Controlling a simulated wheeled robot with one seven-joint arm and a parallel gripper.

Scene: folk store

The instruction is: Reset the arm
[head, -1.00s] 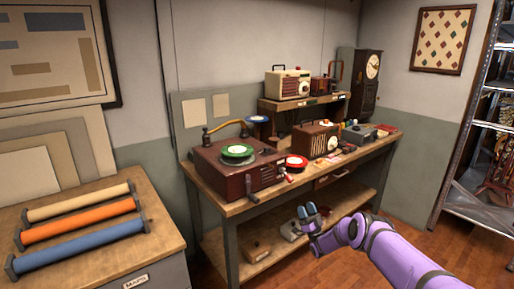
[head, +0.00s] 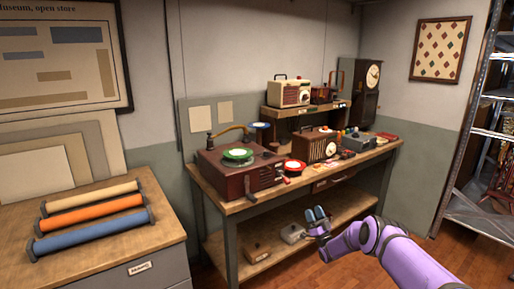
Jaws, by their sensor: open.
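My gripper (head: 317,215) is at the end of my purple arm, at the lower middle right of the head view. Its fingers point up and look blue-grey. It is open, and I see nothing held in it. It shows in front of the workbench's (head: 300,187) lower shelf, apart from the things on the bench top. The arm comes in from the bottom right corner and bends at the wrist.
A cabinet (head: 160,270) with several rolls stands left. Metal shelving (head: 470,170) stands right. Wooden floor (head: 345,272) shows below my arm.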

